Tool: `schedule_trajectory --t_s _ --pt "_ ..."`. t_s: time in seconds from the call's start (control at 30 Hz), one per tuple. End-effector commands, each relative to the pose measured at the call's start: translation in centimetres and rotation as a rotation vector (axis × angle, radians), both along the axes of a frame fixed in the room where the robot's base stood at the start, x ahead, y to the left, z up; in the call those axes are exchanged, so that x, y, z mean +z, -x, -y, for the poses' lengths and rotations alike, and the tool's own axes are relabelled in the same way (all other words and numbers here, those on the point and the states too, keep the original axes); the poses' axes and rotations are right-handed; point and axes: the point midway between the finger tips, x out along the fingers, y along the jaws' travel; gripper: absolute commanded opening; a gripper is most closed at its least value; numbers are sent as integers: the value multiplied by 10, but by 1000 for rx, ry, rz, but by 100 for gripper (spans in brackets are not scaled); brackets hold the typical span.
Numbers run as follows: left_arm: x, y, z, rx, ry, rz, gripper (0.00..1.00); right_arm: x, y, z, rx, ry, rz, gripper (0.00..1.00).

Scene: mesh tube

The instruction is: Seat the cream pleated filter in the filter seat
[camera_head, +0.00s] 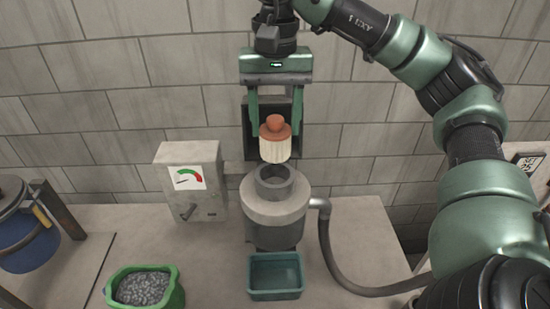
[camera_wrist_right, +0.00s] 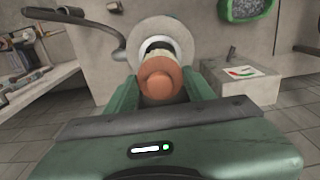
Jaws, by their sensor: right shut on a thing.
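The cream pleated filter (camera_head: 275,150) has an orange-brown cap with a round knob and hangs upright. My right gripper (camera_head: 274,128) is shut on it at the cap. It also shows in the right wrist view, with the cap (camera_wrist_right: 160,77) between the green fingers. The filter seat (camera_head: 274,182) is a grey open ring on top of a pale round housing (camera_head: 275,208). The filter's lower end is just above the seat's opening, apart from it in the head view. In the wrist view the cap hides part of the seat (camera_wrist_right: 163,40). My left gripper is not in view.
A gauge box (camera_head: 190,180) stands left of the housing, and a grey hose (camera_head: 335,265) curves from its right side. A teal tray (camera_head: 275,277) and a green tub of grey granules (camera_head: 144,288) are in front. A blue drum (camera_head: 30,245) stands far left.

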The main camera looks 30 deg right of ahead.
Motion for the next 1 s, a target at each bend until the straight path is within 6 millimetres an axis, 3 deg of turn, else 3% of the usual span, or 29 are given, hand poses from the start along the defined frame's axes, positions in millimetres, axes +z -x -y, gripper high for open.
schedule_trajectory --t_s 0.1,0.2,0.4,0.6,1.0 --pt "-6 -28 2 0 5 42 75 -30 1 0 1 0 -4 13" --pt "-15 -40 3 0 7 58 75 -44 0 0 -1 -1 3 13" --pt "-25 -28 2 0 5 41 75 -54 0 0 -1 0 2 13" --pt "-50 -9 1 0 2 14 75 -85 1 0 0 1 1 13" --pt "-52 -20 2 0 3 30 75 -91 0 0 0 0 1 13"
